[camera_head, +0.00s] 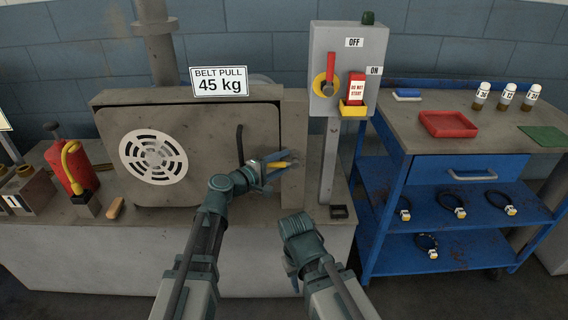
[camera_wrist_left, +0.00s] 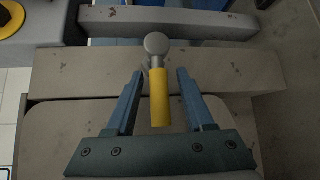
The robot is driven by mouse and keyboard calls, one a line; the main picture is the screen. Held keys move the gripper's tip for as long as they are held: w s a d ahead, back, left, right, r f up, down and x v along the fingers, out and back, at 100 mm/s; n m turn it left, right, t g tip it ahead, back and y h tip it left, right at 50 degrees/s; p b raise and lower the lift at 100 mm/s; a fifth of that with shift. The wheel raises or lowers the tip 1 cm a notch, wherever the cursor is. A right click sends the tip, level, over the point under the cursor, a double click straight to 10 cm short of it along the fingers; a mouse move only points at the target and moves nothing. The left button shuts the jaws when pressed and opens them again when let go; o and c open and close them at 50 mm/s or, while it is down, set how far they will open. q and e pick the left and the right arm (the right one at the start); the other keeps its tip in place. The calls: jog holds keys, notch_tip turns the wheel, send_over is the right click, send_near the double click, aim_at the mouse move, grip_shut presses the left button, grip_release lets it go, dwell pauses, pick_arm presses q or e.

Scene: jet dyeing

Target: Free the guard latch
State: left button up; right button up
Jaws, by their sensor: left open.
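The guard (camera_head: 205,120) is a grey panel with a round white vent and a dark bar handle, closed against the machine. A latch with a yellow grip (camera_wrist_left: 160,98) and round grey end sits at the panel's right edge; its yellow also shows in the head view (camera_head: 279,164). My left gripper (camera_head: 276,163) is at the latch. In the left wrist view, its blue fingers (camera_wrist_left: 160,76) are open on either side of the yellow grip, with gaps visible on both sides. My right gripper (camera_head: 292,278) is low in front of the bench, mostly hidden by its own wrist.
A grey switch box (camera_head: 348,60) with a red lever and red tag stands right of the machine on a post (camera_head: 329,160). A blue cart (camera_head: 405,200) stands further right.

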pick_arm(q)
jog(key=shift+w+d, duration=0.3)
jog(key=shift+w, duration=0.05)
grip_shut()
dwell(1.3)
